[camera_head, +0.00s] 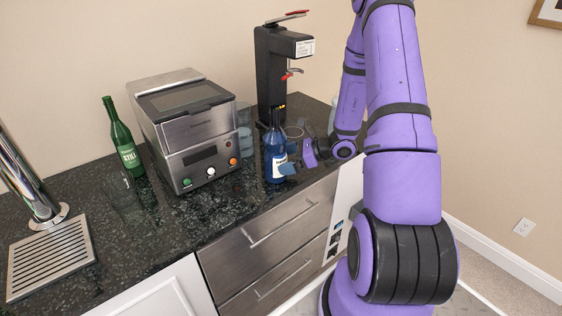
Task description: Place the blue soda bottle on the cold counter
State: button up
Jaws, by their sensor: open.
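The blue soda bottle (275,150) stands upright on the dark speckled counter (190,231), near its front edge. It has a white label and a dark neck with a yellow-orange mark at the top. My gripper (287,158) is open at the right side of the bottle, with blue fingertips close to it. I cannot tell whether the fingers touch the bottle. I cannot tell which surface is the cold counter.
A steel machine (189,130) with knobs stands left of the bottle, and a black dispenser (272,75) behind it. A green bottle (123,140), clear glasses, and a tap (32,185) over a drip tray (50,258) are further left. Drawers (270,240) lie below the counter's front edge.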

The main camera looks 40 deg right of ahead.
jog(key=v, duration=0.9)
jog(key=s+a+r+n+g+h, duration=0.1)
jog(key=s+a+r+n+g, duration=0.25)
jog(key=a+r+n, duration=0.45)
jog(key=s+a+r+n+g+h, duration=0.1)
jog(key=s+a+r+n+g, duration=0.1)
jog(key=a+r+n+g, duration=0.5)
jog(key=s+a+r+n+t+h, duration=0.3)
jog(key=s+r+n+h, duration=0.1)
jog(key=s+r, duration=0.3)
jog(key=s+a+r+n+t+h, duration=0.3)
jog(key=s+a+r+n, duration=0.1)
jog(key=s+r+n, duration=0.2)
jog(key=shift+s+r+n+h, duration=0.4)
jog(key=shift+r+n, duration=0.4)
jog(key=shift+r, duration=0.2)
jog(key=shift+t, duration=0.35)
